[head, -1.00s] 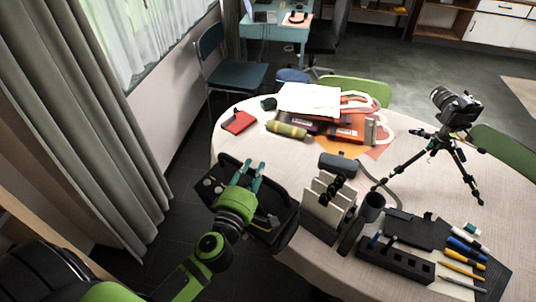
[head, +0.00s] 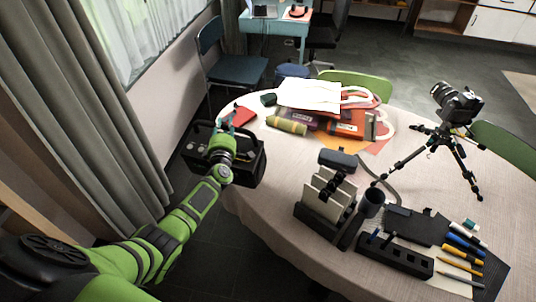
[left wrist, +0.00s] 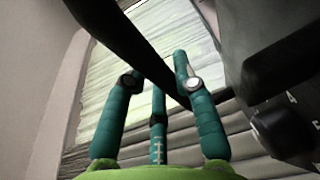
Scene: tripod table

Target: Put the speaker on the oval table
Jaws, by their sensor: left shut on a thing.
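The speaker (head: 251,166) is a black box with a carrying handle and several round knobs on its panel. My left gripper (head: 226,124) is shut on its handle and holds it at the left edge of the oval table (head: 275,185), which it overlaps in the head view. I cannot tell its exact height over the table. In the left wrist view the green fingers (left wrist: 157,70) close around the dark handle, and the speaker's body with knobs (left wrist: 285,90) fills the right side. My right gripper is not in view.
A file rack (head: 318,207), pen tray (head: 395,255) and camera tripod (head: 440,140) fill the right. The left front is bare.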

